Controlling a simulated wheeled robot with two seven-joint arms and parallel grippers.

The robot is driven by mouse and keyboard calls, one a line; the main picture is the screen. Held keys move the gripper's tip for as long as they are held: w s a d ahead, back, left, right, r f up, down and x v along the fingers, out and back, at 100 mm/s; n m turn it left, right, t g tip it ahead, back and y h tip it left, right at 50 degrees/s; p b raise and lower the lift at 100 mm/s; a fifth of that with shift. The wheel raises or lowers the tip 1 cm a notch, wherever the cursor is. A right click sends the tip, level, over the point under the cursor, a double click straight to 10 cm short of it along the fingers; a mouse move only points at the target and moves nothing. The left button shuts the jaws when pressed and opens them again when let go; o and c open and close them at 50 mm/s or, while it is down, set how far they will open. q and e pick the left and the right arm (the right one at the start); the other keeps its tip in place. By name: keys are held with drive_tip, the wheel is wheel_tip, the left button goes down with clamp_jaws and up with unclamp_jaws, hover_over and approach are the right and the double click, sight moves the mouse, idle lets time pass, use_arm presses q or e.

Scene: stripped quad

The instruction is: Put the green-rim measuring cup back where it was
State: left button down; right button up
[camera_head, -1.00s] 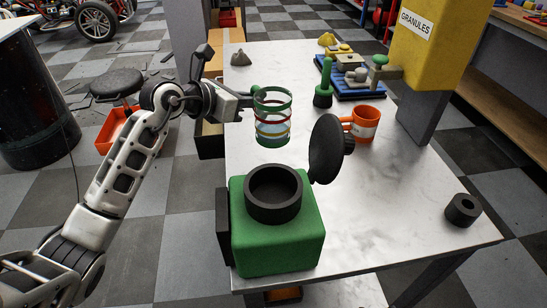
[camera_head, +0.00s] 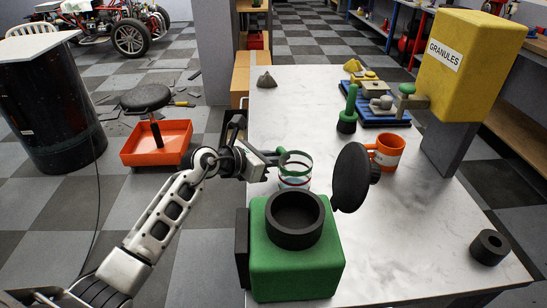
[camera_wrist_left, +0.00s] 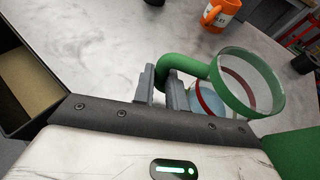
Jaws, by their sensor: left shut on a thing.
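The measuring cup (camera_head: 295,171) is clear with a green rim and a red band. It is just behind the green box (camera_head: 297,265) with a black ring-shaped mouth (camera_head: 294,215), which hides the cup's lower part. My left gripper (camera_head: 273,161) is shut on the cup's green handle (camera_wrist_left: 184,64), left of the cup. In the left wrist view, the fingers (camera_wrist_left: 164,88) pinch the handle, and the cup's rim (camera_wrist_left: 222,82) shows to their right. I cannot tell whether the cup touches the table. My right gripper is not in view.
A black round lid (camera_head: 351,177) stands tilted beside the mouth. An orange mug (camera_head: 386,152), a green plunger-like tool (camera_head: 348,112), a blue tray (camera_head: 372,118) and a yellow granules hopper (camera_head: 466,65) are behind. A black ring (camera_head: 489,247) lies right on the marble table (camera_head: 420,220).

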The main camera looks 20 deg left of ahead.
use_arm(q)
drive_tip(key=c, duration=1.4)
unclamp_jaws()
drive_tip(key=shift+c, duration=0.2)
drive_tip(key=v, duration=1.2)
drive_tip(key=shift+b, duration=0.3)
drive_tip(key=shift+f, duration=0.1)
